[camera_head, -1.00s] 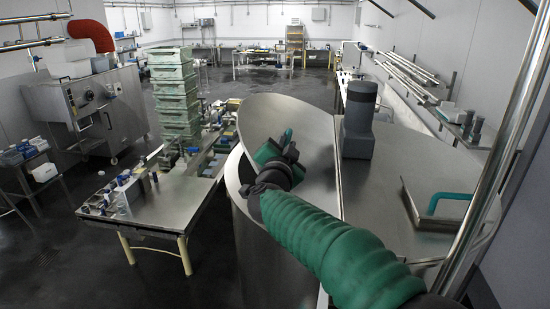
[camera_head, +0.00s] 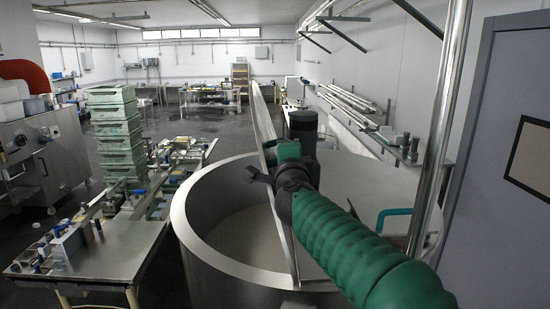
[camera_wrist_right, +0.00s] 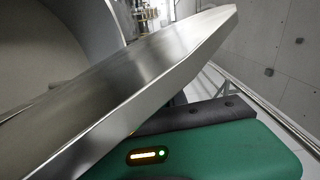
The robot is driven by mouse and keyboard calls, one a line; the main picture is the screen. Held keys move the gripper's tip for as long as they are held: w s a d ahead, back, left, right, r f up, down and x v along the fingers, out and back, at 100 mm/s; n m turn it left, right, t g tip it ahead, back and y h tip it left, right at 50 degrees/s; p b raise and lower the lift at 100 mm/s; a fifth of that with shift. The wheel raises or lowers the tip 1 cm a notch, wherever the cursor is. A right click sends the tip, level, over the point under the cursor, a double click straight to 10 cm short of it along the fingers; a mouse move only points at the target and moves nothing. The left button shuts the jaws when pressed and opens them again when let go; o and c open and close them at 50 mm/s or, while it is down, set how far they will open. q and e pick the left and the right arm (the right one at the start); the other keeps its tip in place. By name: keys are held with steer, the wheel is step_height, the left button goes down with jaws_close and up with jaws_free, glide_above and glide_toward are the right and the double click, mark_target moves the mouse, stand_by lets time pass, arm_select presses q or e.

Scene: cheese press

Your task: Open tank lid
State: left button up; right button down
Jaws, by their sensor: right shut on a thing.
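The tank (camera_head: 183,222) is a large round steel vat in the middle of the head view. Its left half is uncovered, and a pale surface shows inside. The tank lid (camera_head: 262,115) is a flat steel panel standing nearly upright across the tank's middle, seen almost edge-on. My right gripper (camera_head: 268,168) is shut at the lid, with my green arm reaching in from the lower right. In the right wrist view, the lid (camera_wrist_right: 150,85) slants across in front of the green gripper body (camera_wrist_right: 215,150). The exact grip contact is hidden. My left gripper is out of view.
A fixed cover with a teal handle (camera_head: 393,214) and a dark motor housing (camera_head: 303,128) are right of the lid. A vertical steel pole (camera_head: 440,130) stands close on the right. A steel table (camera_head: 115,255) and stacked green crates (camera_head: 117,135) are at left.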

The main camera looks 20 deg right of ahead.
steer(key=shift+s+d+r, duration=0.15)
steer(key=shift+d, duration=0.2)
steer(key=c, duration=1.4)
jaws_free()
steer(key=shift+o, duration=0.2)
